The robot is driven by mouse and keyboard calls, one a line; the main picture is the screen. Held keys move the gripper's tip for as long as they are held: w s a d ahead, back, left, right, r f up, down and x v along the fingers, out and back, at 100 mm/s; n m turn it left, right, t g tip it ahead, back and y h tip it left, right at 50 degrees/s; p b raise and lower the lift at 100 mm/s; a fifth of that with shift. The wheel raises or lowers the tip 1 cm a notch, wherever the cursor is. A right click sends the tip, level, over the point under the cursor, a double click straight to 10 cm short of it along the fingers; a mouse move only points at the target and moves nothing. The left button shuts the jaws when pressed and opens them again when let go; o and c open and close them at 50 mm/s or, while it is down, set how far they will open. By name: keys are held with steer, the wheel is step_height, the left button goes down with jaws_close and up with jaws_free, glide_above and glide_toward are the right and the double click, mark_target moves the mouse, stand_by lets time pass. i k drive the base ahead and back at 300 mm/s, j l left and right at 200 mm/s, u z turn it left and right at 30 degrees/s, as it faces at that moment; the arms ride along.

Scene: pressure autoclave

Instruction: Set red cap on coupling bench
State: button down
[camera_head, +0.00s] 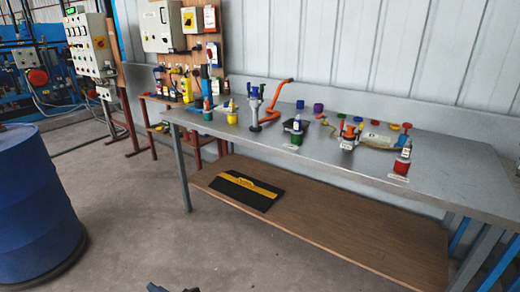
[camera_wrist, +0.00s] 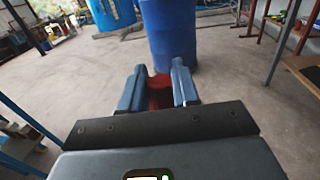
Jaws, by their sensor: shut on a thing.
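The red cap (camera_wrist: 160,92) is between the two blue-grey fingers of my gripper (camera_wrist: 158,70) in the wrist view, partly hidden by them. My gripper is shut on it, over open floor and well away from the bench. In the head view only dark tips of my gripper (camera_head: 172,289) show at the bottom edge, and the cap cannot be made out there. The coupling bench (camera_head: 450,172) is a long grey metal table along the wall. Several coloured caps and fittings stand on it, with small labels.
A blue drum (camera_head: 35,205) stands on the floor at the left and ahead in the wrist view (camera_wrist: 168,30). A wooden lower shelf (camera_head: 340,230) under the bench holds a black and yellow item (camera_head: 247,188). Control boxes (camera_head: 160,27) hang behind. The floor before the bench is clear.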

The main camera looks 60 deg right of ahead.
mark_target(467, 186)
steer(key=k+l+u, duration=0.3)
steer(key=u, duration=0.2)
steer(key=k+l+u, duration=0.1)
steer(key=k+u, duration=0.4)
steer(key=k+z, duration=0.25)
steer(key=k, duration=0.35)
steer(key=k+l+z, duration=0.3)
steer(key=k, duration=0.35)
